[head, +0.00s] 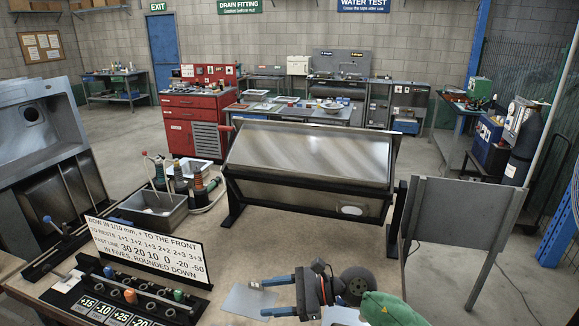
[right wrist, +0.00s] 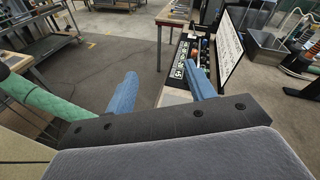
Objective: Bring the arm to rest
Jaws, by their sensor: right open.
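My right gripper (head: 258,298) is low at the front of the table, with its two blue fingers pointing left in the head view. It is open, with nothing between the fingers. In the right wrist view its blue fingers (right wrist: 161,75) stand wide apart. The labelled rack (right wrist: 187,58) shows beyond them, apart from the fingers. My right arm, partly green, enters at the bottom right of the head view. My left gripper is in neither view.
The rack of knobs (head: 125,300) and its white sign (head: 150,250) stand at the front left. A grey bin (head: 153,212) with tools is behind. A tilted steel sink (head: 310,155) stands at the table's back. The table's middle (head: 270,245) is bare.

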